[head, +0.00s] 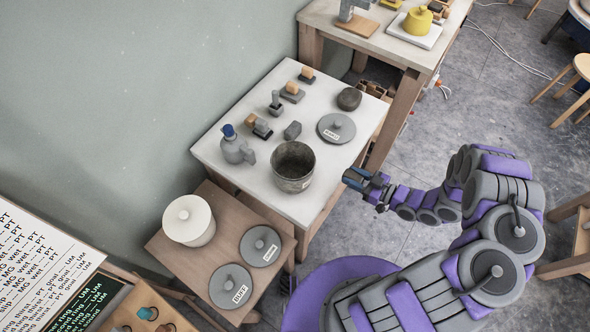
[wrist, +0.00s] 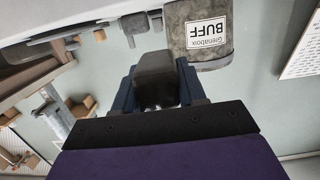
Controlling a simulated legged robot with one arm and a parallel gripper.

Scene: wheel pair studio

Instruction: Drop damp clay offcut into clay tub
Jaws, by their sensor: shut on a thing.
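My gripper (head: 354,179) is at the right of the white table, just off its edge, with the arm reaching in from the right. In the wrist view its blue fingers (wrist: 155,88) are shut on a dark grey block, which looks like the clay offcut (wrist: 155,72). The clay tub (head: 293,163) is a dark grey open pot near the table's front right edge. Its wall, with a label reading "Grenabox BUFF", also shows in the wrist view (wrist: 180,42). The offcut is apart from the tub, beside it. The offcut is hard to make out in the head view.
A grey jug (head: 237,149) with a blue top stands left of the tub. A grey block (head: 293,130), a round lid (head: 337,128) and a dark lump (head: 349,98) lie behind it. A lower wooden table holds a white lidded tub (head: 190,222) and two grey lids.

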